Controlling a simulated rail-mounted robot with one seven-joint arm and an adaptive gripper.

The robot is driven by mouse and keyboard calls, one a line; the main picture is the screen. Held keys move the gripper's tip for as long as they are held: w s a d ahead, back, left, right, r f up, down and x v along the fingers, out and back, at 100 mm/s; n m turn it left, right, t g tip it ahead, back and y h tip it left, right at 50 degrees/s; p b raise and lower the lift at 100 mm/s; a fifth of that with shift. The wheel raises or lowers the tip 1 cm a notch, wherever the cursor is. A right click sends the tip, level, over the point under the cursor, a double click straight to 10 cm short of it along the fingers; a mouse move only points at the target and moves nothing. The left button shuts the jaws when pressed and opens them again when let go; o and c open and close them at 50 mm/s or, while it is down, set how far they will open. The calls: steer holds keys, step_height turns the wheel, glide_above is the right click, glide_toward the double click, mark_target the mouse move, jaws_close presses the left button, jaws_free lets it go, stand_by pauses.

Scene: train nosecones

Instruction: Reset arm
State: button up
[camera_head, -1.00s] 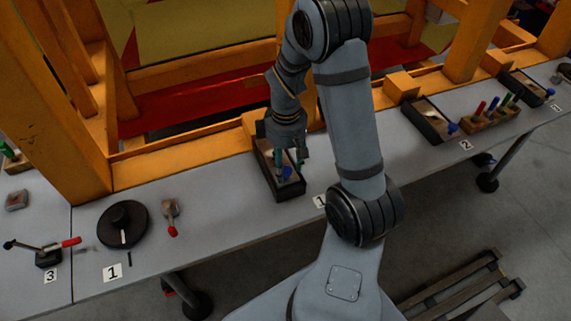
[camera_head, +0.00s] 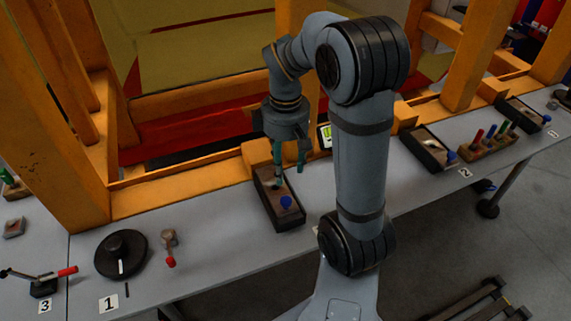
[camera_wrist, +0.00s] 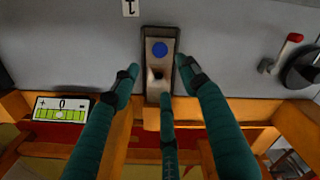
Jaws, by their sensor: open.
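My gripper (camera_head: 288,170) hangs above a dark box (camera_head: 292,222) on the grey bench in the head view. Its teal fingers are spread and hold nothing. In the wrist view my gripper (camera_wrist: 158,82) shows its fingers on either side of the box (camera_wrist: 145,40), with a third finger reaching over its near part. A blue knob (camera_head: 286,202) stands up in the box; it also shows in the wrist view (camera_wrist: 160,49). My arm stands bent above the bench.
Orange beams (camera_head: 150,185) rise behind the bench. A black round base (camera_head: 120,255), a red-tipped tool (camera_head: 169,248) and a red-handled lever (camera_head: 45,284) sit at the left. Another dark tray (camera_head: 424,152) and a rack of coloured handles (camera_head: 490,142) stand right. A small display (camera_wrist: 60,109) shows behind.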

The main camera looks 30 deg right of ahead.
mark_target(286, 201)
steer(key=shift+f, duration=0.1)
stand_by(0.4)
step_height(286, 201, down, 12)
steer(key=shift+r, duration=0.2)
steer(key=shift+f, duration=0.2)
steer(key=shift+s+r, duration=0.1)
steer(key=shift+s, duration=0.35)
steer(key=shift+a, duration=0.1)
steer(key=s+a+r+g+p, duration=0.1)
steer(key=s+a+g+p, duration=0.1)
steer(key=s, duration=0.7)
steer(key=shift+s+a+g+y+p, duration=0.25)
steer(key=shift+a+g+y+p, duration=0.15)
steer(key=shift+a, duration=0.35)
